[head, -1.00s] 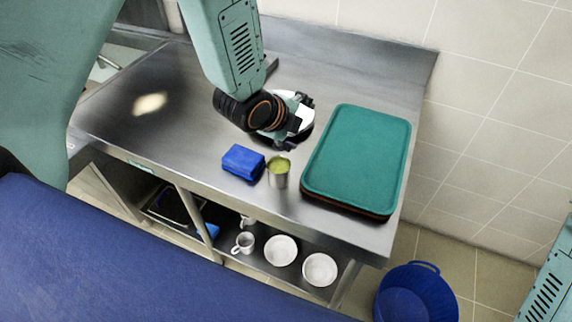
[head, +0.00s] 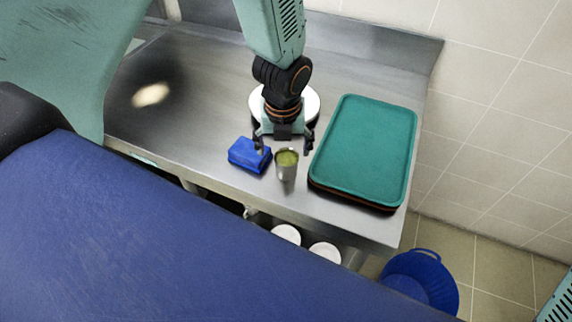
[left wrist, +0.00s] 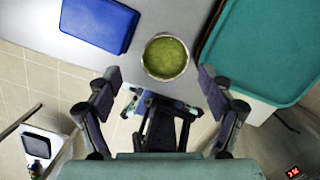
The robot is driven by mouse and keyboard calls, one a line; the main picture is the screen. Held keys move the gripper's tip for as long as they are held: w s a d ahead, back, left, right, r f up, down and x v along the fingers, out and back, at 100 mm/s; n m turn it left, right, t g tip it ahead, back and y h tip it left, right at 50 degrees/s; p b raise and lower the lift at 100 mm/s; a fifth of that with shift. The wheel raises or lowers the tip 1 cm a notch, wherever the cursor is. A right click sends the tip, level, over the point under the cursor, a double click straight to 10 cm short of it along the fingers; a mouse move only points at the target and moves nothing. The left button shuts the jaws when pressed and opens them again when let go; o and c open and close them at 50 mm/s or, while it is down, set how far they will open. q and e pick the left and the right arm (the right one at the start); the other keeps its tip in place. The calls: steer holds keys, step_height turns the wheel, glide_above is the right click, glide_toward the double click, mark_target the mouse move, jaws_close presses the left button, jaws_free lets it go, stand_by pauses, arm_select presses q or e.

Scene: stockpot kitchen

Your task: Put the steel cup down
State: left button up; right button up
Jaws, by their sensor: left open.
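The steel cup (head: 287,171), with green contents, stands upright on the steel counter near its front edge. The left wrist view shows it from above, its round green top (left wrist: 166,57) ahead of the fingers. My left gripper (head: 284,146) is open and empty, just behind the cup on its far side. Its two fingers (left wrist: 160,78) are spread wide, one to each side of the cup's line, with no contact visible. The height of the fingertips against the cup is hard to tell. My right gripper is not in view.
A blue block-like item (head: 249,155) lies close left of the cup. Stacked trays, the top one green (head: 365,150), lie close right. A round white item (head: 312,103) is partly hidden behind my left gripper. The counter's left side (head: 190,120) is clear. A blue tub (head: 420,280) stands on the floor.

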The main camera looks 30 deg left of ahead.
mark_target(286, 164)
arm_select(q)
step_height(286, 164, down, 2)
steer(key=shift+s+d+b, duration=0.1)
steer(key=shift+b, duration=0.25)
steer(key=shift+f, duration=0.25)
steer(key=f+b, duration=0.1)
steer(key=f, duration=0.1)
steer(key=w+f+b, duration=0.1)
steer(key=f, duration=0.1)
steer(key=shift+w+f, duration=0.2)
steer(key=shift+f, duration=0.1)
steer(key=shift+s+f, duration=0.1)
steer(key=shift+f, duration=0.05)
